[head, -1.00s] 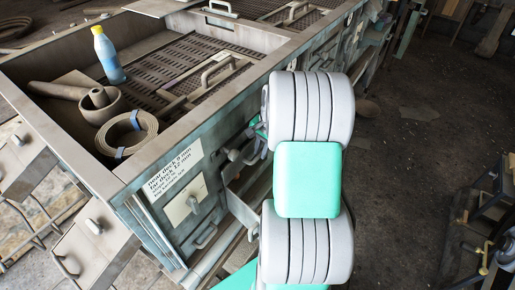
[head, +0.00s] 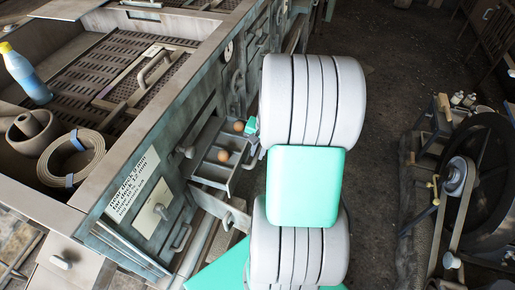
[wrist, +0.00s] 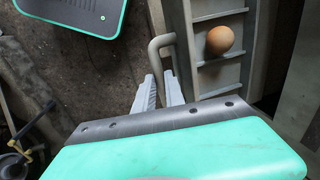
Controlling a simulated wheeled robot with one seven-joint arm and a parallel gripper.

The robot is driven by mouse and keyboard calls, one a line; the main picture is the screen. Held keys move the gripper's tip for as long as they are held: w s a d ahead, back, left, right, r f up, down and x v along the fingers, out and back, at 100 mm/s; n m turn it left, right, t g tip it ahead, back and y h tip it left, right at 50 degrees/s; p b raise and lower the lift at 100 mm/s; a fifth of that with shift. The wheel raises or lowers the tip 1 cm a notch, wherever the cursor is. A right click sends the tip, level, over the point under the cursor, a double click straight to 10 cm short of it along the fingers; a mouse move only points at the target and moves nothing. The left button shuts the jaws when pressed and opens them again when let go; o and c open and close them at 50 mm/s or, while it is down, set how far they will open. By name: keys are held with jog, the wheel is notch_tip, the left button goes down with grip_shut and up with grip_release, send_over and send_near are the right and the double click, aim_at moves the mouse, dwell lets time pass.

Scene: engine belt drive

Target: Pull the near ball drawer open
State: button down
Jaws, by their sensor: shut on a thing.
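The near ball drawer (head: 212,171) stands pulled out from the bench side, its inside open to view. It has thin dividers, and an orange-brown ball (head: 223,156) lies in one compartment. The drawer (wrist: 220,75) and ball (wrist: 219,40) also show in the wrist view. My gripper (wrist: 160,88) is shut on the bent grey bar handle (wrist: 154,48) at the drawer's front. The fingertips are partly hidden in the head view behind my arm. A second ball (head: 239,126) shows farther back; whether it lies in the same drawer is unclear.
A lower drawer (head: 222,208) also sticks out beneath. The bench top (head: 110,75) holds a blue bottle (head: 25,75) and a coiled belt (head: 72,158). A machine with a large dark wheel (head: 485,165) stands at right. Open floor (head: 395,75) lies between.

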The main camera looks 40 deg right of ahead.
jog(key=c, duration=1.4)
grip_release()
notch_tip(320, 180, up, 8)
jog(key=s, duration=0.1)
jog(key=shift+s+d+f, duration=0.15)
jog(key=shift+s+d, duration=0.1)
jog(key=shift+d, duration=0.2)
